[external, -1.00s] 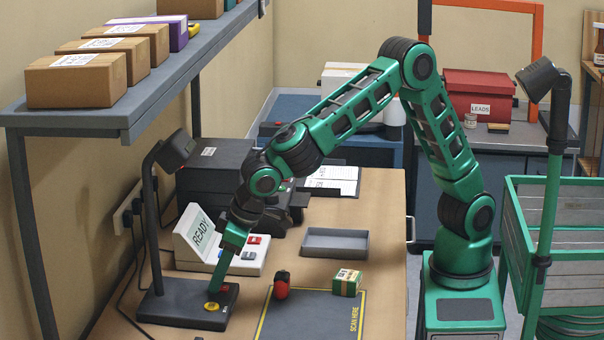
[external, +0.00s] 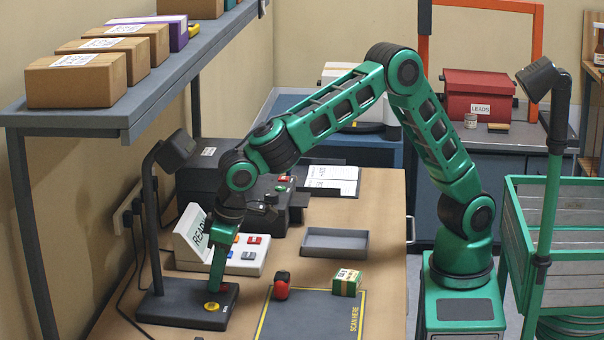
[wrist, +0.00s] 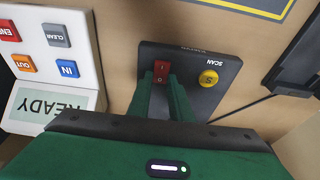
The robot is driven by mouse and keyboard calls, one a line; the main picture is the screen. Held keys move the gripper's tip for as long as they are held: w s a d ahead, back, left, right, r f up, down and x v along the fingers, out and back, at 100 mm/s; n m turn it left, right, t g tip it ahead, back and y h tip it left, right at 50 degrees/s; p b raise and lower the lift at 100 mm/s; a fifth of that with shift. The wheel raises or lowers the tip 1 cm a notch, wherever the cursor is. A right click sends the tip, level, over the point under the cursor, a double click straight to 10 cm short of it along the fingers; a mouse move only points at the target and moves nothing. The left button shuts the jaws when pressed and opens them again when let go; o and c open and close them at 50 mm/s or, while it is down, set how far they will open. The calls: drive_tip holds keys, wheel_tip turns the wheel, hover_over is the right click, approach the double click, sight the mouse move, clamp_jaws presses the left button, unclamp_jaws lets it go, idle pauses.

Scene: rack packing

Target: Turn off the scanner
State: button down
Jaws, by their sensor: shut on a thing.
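The scanner (external: 170,306) is a dark base with a post and an angled head, standing at the left front of the bench. Its base also shows in the wrist view (wrist: 205,102), with a red rocker switch (wrist: 161,67) and a round yellow button (wrist: 208,78) marked SCAN. My gripper (external: 216,290) points down at the base. In the wrist view its green fingers (wrist: 162,80) are on either side of the red switch and shut on it. The fingers hide part of the switch, and I cannot tell which way it is set.
A white console (external: 245,259) with a READY display and coloured keys stands just behind the scanner. A red-and-black item (external: 281,288) and a small green-and-tan box (external: 346,283) are on the dark mat to the right. A grey tray (external: 335,243) lies behind them. A shelf (external: 150,105) overhangs the left.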

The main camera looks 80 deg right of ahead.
sight(222, 286)
drive_tip(key=shift+w+g, duration=0.25)
drive_tip(key=shift+g, duration=0.25)
drive_tip(key=c, duration=1.6)
unclamp_jaws()
drive_tip(key=r, duration=0.3)
drive_tip(key=s+r, duration=0.1)
drive_tip(key=r, duration=0.6)
drive_tip(key=shift+s+r, duration=0.2)
drive_tip(key=shift+r, duration=0.15)
